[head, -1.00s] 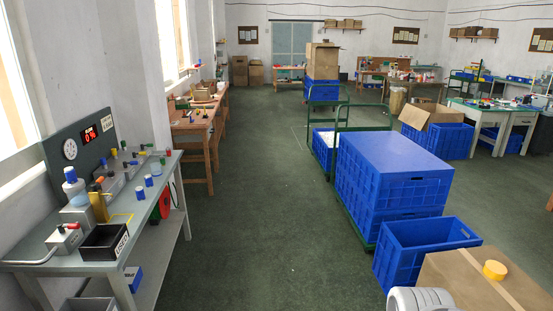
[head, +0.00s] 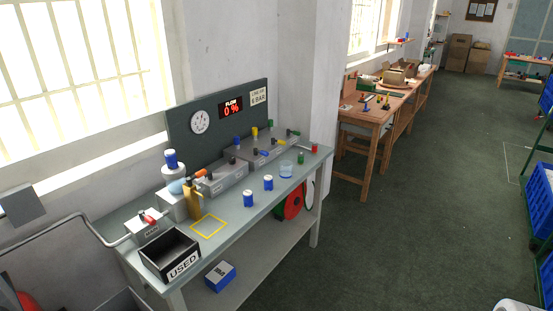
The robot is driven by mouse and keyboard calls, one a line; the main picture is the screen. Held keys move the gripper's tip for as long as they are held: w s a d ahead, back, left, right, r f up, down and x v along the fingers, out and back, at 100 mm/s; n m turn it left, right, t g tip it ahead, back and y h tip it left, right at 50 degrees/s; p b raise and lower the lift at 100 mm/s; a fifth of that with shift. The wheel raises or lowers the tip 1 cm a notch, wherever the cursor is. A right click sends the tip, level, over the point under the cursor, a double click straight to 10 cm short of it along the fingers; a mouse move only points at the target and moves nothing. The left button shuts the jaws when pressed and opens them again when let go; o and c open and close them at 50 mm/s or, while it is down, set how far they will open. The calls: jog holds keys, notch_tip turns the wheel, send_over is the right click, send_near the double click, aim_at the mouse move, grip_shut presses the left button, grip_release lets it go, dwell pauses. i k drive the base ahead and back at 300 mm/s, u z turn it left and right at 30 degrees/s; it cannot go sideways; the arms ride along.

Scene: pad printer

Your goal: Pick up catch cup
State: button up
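A small clear, pale-blue cup (head: 286,170), which looks like the catch cup, stands on the grey workbench (head: 230,222) toward its right part. It is in front of the grey valve blocks (head: 262,150). Two white containers with blue caps (head: 248,198) stand to its left along the front of the bench. A yellow square outline (head: 209,226) on the bench top is empty. My gripper is not in view.
A black box marked USED (head: 170,255) stands at the bench's near left end, beside a small box with a red lever (head: 148,222). A panel reading FLOW 0 % (head: 231,108) rises behind. A red reel (head: 291,204) hangs under the bench. Floor (head: 400,240) to the right is clear.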

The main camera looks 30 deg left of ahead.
aim_at(286, 169)
jog(key=u, duration=0.95)
jog(key=i, duration=1.45)
jog(key=u, duration=1.15)
jog(key=i, duration=0.75)
